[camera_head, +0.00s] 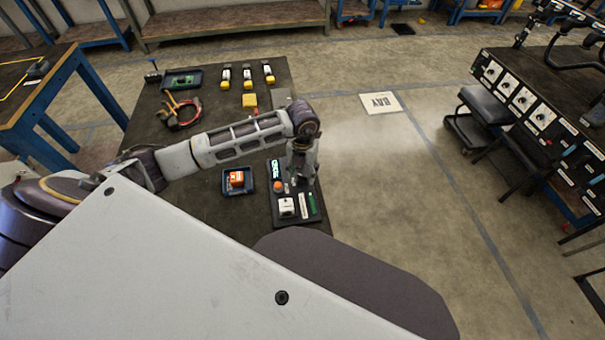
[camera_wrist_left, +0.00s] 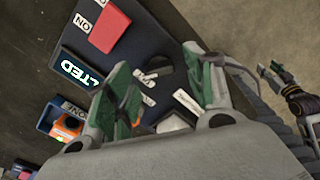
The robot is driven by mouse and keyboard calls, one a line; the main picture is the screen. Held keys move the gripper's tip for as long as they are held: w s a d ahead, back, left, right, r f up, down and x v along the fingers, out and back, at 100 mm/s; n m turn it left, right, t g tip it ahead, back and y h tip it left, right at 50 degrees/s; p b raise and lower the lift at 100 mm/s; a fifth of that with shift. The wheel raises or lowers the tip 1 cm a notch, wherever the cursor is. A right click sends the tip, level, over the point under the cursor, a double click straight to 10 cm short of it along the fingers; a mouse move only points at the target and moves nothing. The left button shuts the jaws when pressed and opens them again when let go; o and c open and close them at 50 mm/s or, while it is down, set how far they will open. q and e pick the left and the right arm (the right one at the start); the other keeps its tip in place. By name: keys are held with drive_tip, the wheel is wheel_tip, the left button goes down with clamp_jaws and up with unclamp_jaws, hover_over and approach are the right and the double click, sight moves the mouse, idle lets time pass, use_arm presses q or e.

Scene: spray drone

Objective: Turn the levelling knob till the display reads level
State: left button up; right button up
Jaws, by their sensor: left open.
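My left gripper (camera_head: 303,172) is over the dark panel (camera_head: 311,217) at the table's right edge. In the left wrist view its green-padded fingers (camera_wrist_left: 157,60) are spread apart and hold nothing. A dark knob-like part (camera_wrist_left: 184,74) shows on the panel between and beyond the fingers; I cannot tell whether a finger touches it. The display (camera_wrist_left: 80,70) shows lit letters ending in "LTED", its start cut off or hard to read; it glows cyan in the head view (camera_head: 276,168). What looks like my right gripper (camera_wrist_left: 272,72) is small at the wrist view's right; its opening is unclear.
A red block (camera_wrist_left: 108,28) stands on the panel. A white block (camera_head: 286,207) and an orange round part (camera_head: 278,187) are on its near part. A tray (camera_head: 226,189) with an orange item is to the left. Tools (camera_head: 182,112) and yellow-and-white items lie further back.

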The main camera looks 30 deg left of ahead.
use_arm(q)
drive_tip(key=shift+f, duration=0.6)
use_arm(e)
drive_tip(key=shift+a+r, duration=0.2)
drive_tip(key=shift+w+d, duration=0.1)
drive_tip(key=shift+d, duration=0.05)
use_arm(q)
drive_tip(key=shift+c, duration=1)
drive_tip(key=c, duration=0.8)
use_arm(e)
drive_tip(key=shift+w+d, duration=0.1)
drive_tip(key=shift+d, duration=0.3)
drive_tip(key=shift+a, duration=0.1)
